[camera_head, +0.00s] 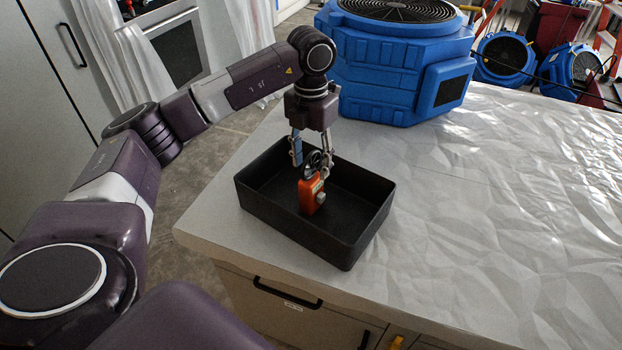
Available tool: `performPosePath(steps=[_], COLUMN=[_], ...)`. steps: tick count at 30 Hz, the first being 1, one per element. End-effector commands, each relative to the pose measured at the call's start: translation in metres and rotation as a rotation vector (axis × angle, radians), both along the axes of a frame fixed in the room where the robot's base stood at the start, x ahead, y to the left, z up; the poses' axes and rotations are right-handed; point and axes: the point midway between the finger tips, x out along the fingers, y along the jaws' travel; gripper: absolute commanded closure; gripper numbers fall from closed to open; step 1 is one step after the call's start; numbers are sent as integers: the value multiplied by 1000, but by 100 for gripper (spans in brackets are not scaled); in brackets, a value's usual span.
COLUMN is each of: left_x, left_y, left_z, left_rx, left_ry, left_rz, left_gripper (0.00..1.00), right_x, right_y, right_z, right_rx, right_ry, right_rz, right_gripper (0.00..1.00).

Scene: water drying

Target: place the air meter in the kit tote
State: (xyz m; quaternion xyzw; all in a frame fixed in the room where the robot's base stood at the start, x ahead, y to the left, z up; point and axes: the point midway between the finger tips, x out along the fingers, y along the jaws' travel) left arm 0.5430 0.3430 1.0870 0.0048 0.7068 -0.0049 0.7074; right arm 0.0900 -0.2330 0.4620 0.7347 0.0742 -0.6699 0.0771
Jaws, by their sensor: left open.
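The kit tote (345,254) is a black open box on the counter near its left corner. The air meter (309,196) is an orange device with a dark round fan head, upright inside the tote. My left gripper (312,168) points down over the tote, with its fingers apart on either side of the meter's fan head. It is open; whether a finger touches the meter is hard to tell. The meter's underside is hidden by the tote's front wall or too dark to make out. My right gripper is not in view.
The counter (480,200) is covered with crinkled clear plastic and is free to the right of the tote. A large blue air mover (385,75) stands behind the tote. More blue fans (503,58) stand farther back. Drawers lie below the counter's front edge.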

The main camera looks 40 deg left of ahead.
Motion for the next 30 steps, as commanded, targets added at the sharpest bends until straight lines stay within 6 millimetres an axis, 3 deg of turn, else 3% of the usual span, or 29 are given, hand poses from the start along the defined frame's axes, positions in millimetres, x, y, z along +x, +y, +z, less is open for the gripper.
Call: performPosePath(steps=[6,12,30], left_x=[1,0,0], left_y=[-1,0,0], left_z=[43,65,69], left_rx=[-1,1,0], left_ry=[-4,-1,1], left_rz=[-1,-1,-1], left_gripper=[54,54,54], right_x=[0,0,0], right_y=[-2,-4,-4], right_z=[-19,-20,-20], right_rx=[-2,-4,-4], right_ry=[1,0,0], right_rz=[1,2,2], right_gripper=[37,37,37])
